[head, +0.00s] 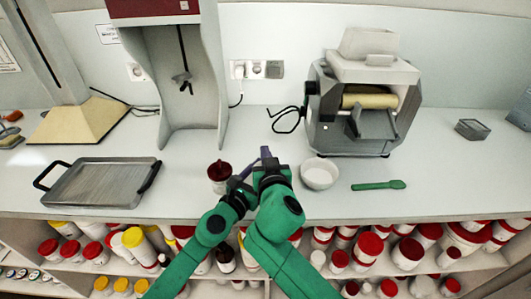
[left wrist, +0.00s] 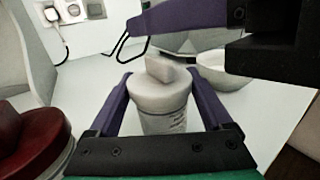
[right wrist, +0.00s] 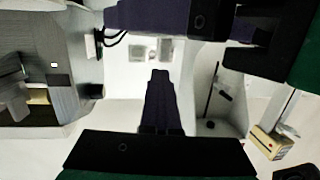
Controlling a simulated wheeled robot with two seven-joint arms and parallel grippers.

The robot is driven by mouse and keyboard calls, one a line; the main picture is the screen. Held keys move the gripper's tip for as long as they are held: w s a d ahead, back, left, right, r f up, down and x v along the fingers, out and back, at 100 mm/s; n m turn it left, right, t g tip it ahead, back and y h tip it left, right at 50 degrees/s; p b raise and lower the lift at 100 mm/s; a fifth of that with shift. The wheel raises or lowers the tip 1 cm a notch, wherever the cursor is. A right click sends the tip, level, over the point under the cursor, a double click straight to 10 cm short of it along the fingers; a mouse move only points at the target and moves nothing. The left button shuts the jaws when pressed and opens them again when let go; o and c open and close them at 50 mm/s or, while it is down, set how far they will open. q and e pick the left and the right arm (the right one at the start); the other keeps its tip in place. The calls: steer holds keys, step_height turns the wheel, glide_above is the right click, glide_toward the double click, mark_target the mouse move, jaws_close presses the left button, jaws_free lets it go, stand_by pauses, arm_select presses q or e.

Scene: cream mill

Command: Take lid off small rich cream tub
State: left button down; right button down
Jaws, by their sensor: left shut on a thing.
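The small cream tub (left wrist: 165,120) is a white tub with printed text, topped by a pale grey-white lid (left wrist: 160,85) with a raised bar handle. It stands upright with its lid on. My left gripper (left wrist: 163,103) has one finger on each side of the tub and is shut on it. In the head view the tub is hidden behind my grippers. My right gripper (head: 265,153) is close beside it. In the right wrist view its fingers (right wrist: 160,78) are together with nothing seen between them. In the left wrist view a purple finger (left wrist: 180,17) passes above the lid.
A dark red-lidded tub (head: 219,172) stands close to the left of my grippers. A white bowl (head: 319,175) and a green spatula (head: 378,185) lie to the right. A metal tray (head: 98,184) is at left. The grey mill (head: 362,100) stands behind.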

arm_select(q)
steer(key=shift+w, duration=0.1)
arm_select(e)
steer(key=shift+r+m+h, duration=0.5)
steer(key=shift+m+h, duration=0.2)
steer(key=shift+h, duration=0.4)
arm_select(q)
steer(key=shift+r, duration=0.1)
arm_select(e)
steer(key=c, duration=1.1)
jaws_free()
steer(key=shift+w, duration=0.1)
arm_select(q)
jaws_free()
arm_select(e)
steer(key=s, duration=0.4)
steer(key=s+r, duration=0.1)
steer(key=s, duration=0.7)
steer(key=shift+r, duration=0.4)
